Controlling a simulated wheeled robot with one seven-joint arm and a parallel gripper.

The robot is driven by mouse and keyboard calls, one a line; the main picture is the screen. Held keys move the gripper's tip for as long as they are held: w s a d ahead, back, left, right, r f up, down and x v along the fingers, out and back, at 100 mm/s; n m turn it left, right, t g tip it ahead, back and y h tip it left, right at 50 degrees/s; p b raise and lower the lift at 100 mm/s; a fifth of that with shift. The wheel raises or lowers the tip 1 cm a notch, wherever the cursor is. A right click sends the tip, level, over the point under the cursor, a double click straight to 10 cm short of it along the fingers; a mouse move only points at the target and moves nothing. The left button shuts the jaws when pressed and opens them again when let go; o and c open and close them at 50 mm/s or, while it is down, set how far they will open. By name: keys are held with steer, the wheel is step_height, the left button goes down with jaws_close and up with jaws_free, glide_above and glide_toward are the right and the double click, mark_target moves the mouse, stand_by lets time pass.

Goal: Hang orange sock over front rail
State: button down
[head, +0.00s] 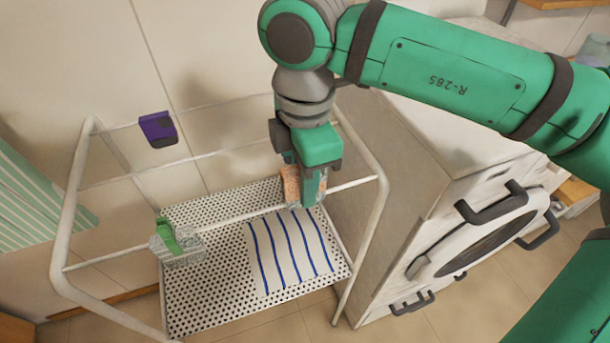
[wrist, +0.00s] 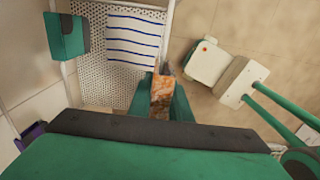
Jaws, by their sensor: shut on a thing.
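The orange sock (head: 291,184) is held by my gripper (head: 308,192) at the right part of the cart's front rail (head: 232,218). In the wrist view the orange sock (wrist: 162,92) shows between the two green fingers (wrist: 162,104). My gripper is shut on it. The sock is right at the rail's line in the head view; I cannot tell whether it touches or straddles the rail. The rail behind the fingers is hidden.
A purple sock (head: 157,129) hangs on the back rail. A striped cloth (head: 290,252) lies on the perforated shelf (head: 215,288). A white washer (head: 440,225) stands close to the cart's right.

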steer(key=shift+w+f, duration=0.1)
steer(key=shift+f, duration=3.3)
steer(key=shift+d, duration=0.1)
steer(key=c, duration=1.6)
jaws_free()
steer(key=shift+o, duration=0.2)
step_height(320, 180, up, 11)
steer(key=shift+f, duration=0.1)
